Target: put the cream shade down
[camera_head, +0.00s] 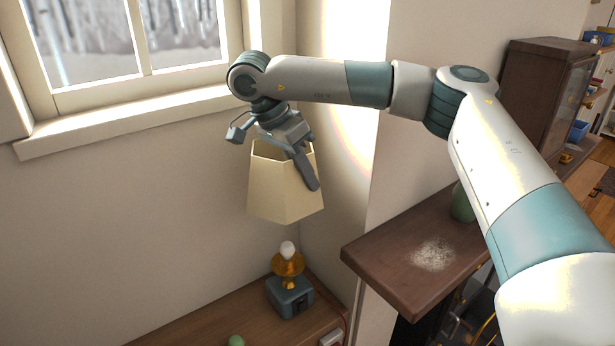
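The cream shade (280,190) hangs in the air, upright and slightly tilted, below the window and above a wooden surface. My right gripper (296,168) comes down over the shade's top rim. One finger lies along the outside of the shade's near wall; the other is hidden. The gripper looks shut on the shade. Under the shade, apart from it, stands a lamp base (290,292) with a bare white bulb (287,248), an amber collar and a blue-grey block foot. My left gripper is not in view.
The lamp base stands on a brown wooden top (215,325) by the wall, with a green round object (237,341) at its front. A dark wooden shelf (400,255) juts out at right, bearing a pale powdery patch (433,254) and a green vase (462,203). A window sill (125,122) is behind.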

